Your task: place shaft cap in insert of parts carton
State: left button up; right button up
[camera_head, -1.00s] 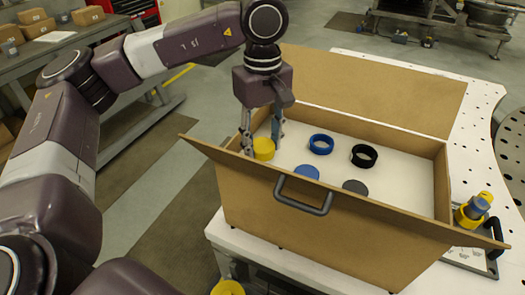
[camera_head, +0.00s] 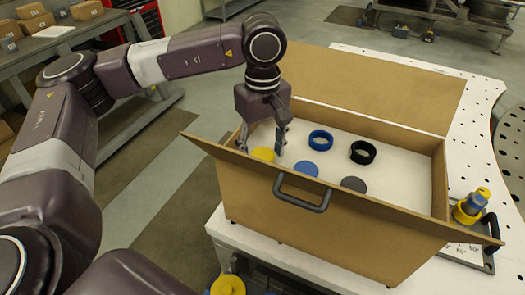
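The parts carton (camera_head: 330,227) stands open on the white table, with a white insert (camera_head: 325,171) inside. A yellow cap (camera_head: 263,154) is low at the insert's left end, partly hidden by the front wall; I take it for the shaft cap. How deep it sits cannot be told. My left gripper (camera_head: 262,150) reaches down into the carton at the cap, its fingers open, one on each side of it. Whether they touch it is unclear. My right gripper is not in view.
The insert also holds a blue ring (camera_head: 321,140), a black ring (camera_head: 363,153), a blue disc (camera_head: 305,169) and a grey disc (camera_head: 354,184). The front flap with its handle (camera_head: 302,194) leans outward. Yellow-and-blue parts (camera_head: 470,206) stand right of the carton.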

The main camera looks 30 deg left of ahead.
aim_at(263, 155)
pick_arm(q)
jog(key=shift+r, duration=0.2)
jog(key=shift+w+r, duration=0.1)
jog(key=shift+r, duration=0.15)
notch_tip(263, 155, up, 12)
jog(key=b, duration=0.2)
jog(key=shift+f, duration=0.25)
